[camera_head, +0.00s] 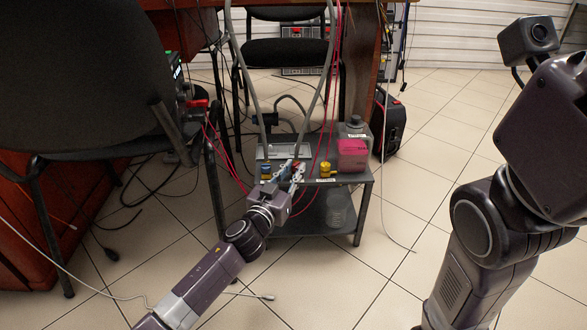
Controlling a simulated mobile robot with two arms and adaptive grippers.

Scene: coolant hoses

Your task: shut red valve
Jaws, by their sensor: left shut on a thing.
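A small low metal table (349,181) stands on the tiled floor, with valves along its front edge. A blue valve knob (265,170) is at the left and a yellow valve knob (326,169) at the right. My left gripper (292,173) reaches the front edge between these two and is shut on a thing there. From its place this is the red valve, but the fingers hide nearly all of it, so its handle angle cannot be told. My right arm stands at the right of the picture; its gripper is out of view.
A pinkish-red container (352,154) sits on the table's right side, near a grey-capped bottle (354,128). Grey hoses (254,75) and thin pink-red lines run upward. A black chair (75,75) fills the left. Cables lie on the floor. Floor to the right is mostly clear.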

